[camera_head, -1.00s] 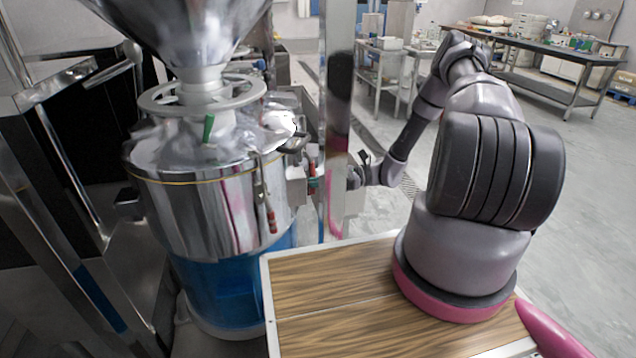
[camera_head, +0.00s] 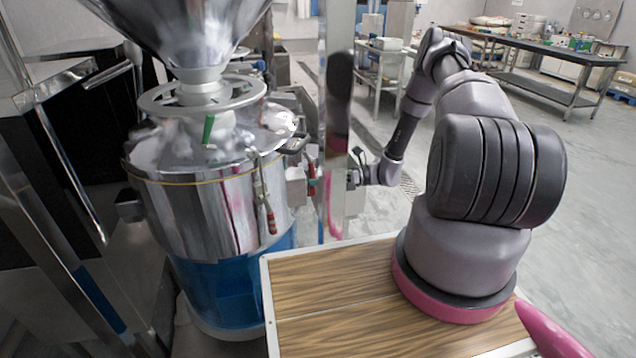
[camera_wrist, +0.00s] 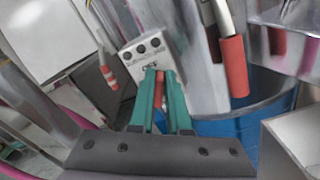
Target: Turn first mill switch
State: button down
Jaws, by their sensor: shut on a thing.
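The mill (camera_head: 215,205) is a shiny steel drum with a funnel on top and a blue lower part, at left in the head view. A grey switch box (camera_head: 297,187) sits on its right side. In the wrist view the box (camera_wrist: 148,44) shows several dark round knobs or holes. My gripper (camera_wrist: 160,75) has green fingers reaching to the lower edge of this box. They are shut on a narrow red piece, apparently the switch, mostly hidden between them.
The shiny post (camera_head: 337,130) stands close beside my wrist. A red-handled lever (camera_wrist: 233,65) hangs on the drum right of my fingers. A wood-topped surface (camera_head: 330,295) lies in front. Open floor and a long workbench (camera_head: 540,60) are at back right.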

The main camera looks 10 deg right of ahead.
jog(key=m, duration=0.4)
jog(key=f+m, duration=0.1)
jog(key=m, duration=0.3)
jog(key=w+m, duration=0.1)
jog(key=m, duration=0.3)
jog(key=shift+a+f, duration=0.2)
jog(key=shift+f, duration=0.15)
dwell(0.4)
jog(key=c, duration=0.9)
grip_release()
jog(key=d, duration=1.1)
